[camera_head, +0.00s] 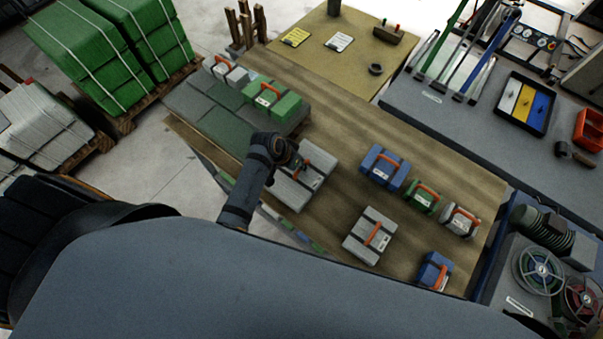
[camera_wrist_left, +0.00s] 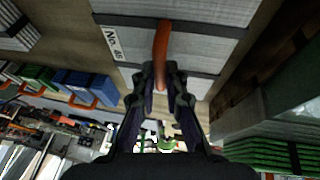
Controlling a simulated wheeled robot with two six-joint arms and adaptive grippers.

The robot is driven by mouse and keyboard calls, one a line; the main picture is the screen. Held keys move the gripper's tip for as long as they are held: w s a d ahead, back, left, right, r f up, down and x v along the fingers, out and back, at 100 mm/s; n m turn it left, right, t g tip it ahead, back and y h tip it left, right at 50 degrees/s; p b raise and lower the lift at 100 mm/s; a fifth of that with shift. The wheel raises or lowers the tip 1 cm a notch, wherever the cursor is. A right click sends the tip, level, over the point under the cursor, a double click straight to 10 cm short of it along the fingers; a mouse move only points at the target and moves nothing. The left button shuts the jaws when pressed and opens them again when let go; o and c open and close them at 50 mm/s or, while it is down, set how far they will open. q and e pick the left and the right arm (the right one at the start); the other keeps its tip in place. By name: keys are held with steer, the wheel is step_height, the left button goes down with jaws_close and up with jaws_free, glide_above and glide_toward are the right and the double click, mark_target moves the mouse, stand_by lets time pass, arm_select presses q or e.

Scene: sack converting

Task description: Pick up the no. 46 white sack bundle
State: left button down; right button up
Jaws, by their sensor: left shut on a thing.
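The no. 46 white sack bundle (camera_head: 313,158) is pale grey-white with dark bands and an orange handle. It shows at the left front of the wooden bench, partly hidden by my left arm. In the left wrist view the bundle (camera_wrist_left: 205,45) fills the upper middle, and its label (camera_wrist_left: 115,42) reads No. 46. My left gripper (camera_head: 296,163) is over the bundle. In the left wrist view the left gripper (camera_wrist_left: 160,78) is shut on the orange handle (camera_wrist_left: 161,45), one finger on each side. I cannot tell whether the bundle is clear of the bench. My right gripper is not in view.
The wooden bench (camera_head: 335,115) also bears another white bundle (camera_head: 360,229), a blue bundle (camera_head: 375,160), a green bundle (camera_head: 415,199), a small white bundle (camera_head: 450,224) and a small blue bundle (camera_head: 427,272). Grey-green stacks (camera_head: 205,115) lie at the left end.

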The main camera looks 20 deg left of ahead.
arm_select(q)
steer(key=shift+w, duration=0.1)
steer(key=shift+r, duration=0.15)
steer(key=shift+r+b, duration=0.25)
steer(key=shift+b, duration=0.1)
steer(key=r, duration=0.1)
steer(key=r+b, duration=0.1)
steer(key=r, duration=0.1)
steer(key=shift+s, duration=0.35)
steer(key=s+a+r, duration=0.1)
steer(key=s+r, duration=0.8)
steer(key=s, duration=0.4)
steer(key=shift+s+a+r+b, duration=0.15)
steer(key=shift+s+a+b, duration=0.05)
steer(key=shift+a+b, duration=0.1)
